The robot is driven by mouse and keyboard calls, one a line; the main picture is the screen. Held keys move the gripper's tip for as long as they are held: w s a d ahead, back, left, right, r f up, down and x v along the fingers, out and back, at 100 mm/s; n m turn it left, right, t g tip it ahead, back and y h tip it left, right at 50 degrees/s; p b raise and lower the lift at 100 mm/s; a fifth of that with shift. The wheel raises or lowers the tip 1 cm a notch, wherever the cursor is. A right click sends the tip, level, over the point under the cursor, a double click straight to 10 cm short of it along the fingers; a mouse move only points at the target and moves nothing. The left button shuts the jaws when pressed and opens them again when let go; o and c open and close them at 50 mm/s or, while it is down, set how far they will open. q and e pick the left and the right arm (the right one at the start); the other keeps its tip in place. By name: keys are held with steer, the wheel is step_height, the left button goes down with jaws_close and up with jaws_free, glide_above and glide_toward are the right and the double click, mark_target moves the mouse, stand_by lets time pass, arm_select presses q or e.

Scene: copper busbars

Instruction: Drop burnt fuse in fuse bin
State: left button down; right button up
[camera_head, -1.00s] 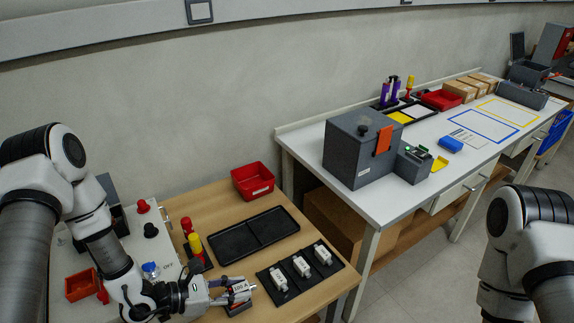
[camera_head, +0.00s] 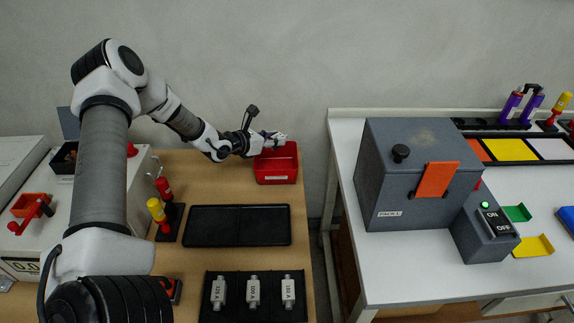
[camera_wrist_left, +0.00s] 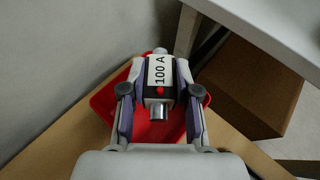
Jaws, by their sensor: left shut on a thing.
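My left gripper (camera_head: 268,141) is shut on a fuse at the red bin's rear part in the head view. In the left wrist view the gripper (camera_wrist_left: 158,85) grips the fuse (camera_wrist_left: 160,72) by its sides. The fuse has a white body marked "100 A", a red dot and metal end caps. The red fuse bin (camera_head: 277,172) stands at the far right corner of the wooden table, with a label on its front. In the left wrist view the bin (camera_wrist_left: 104,102) lies below the fuse, which hangs over it. My right gripper is not in view.
An empty black tray (camera_head: 237,226) lies in front of the bin. A black holder (camera_head: 236,312) with three white fuses is nearer. Red and yellow-handled tools (camera_head: 157,211) stand at left. A white bench (camera_head: 440,269) with a grey box (camera_head: 395,195) is right, across a gap.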

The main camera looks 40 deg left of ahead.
arm_select(q)
steer(key=shift+n+y, duration=0.4)
steer(key=a+f+b, duration=0.1)
steer(key=f, duration=0.1)
steer(key=a+f+b, duration=0.1)
steer(key=f+b, duration=0.1)
steer(key=w+f+b, duration=0.1)
steer(key=f+b, duration=0.1)
steer(key=shift+w+a, duration=0.1)
steer(key=shift+a, duration=0.3)
steer(key=shift+r, duration=0.15)
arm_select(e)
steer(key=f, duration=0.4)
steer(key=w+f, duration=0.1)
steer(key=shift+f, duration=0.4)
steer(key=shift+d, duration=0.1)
arm_select(q)
steer(key=c, duration=0.8)
jaws_free()
steer(key=shift+o, duration=0.2)
step_height(320, 180, up, 10)
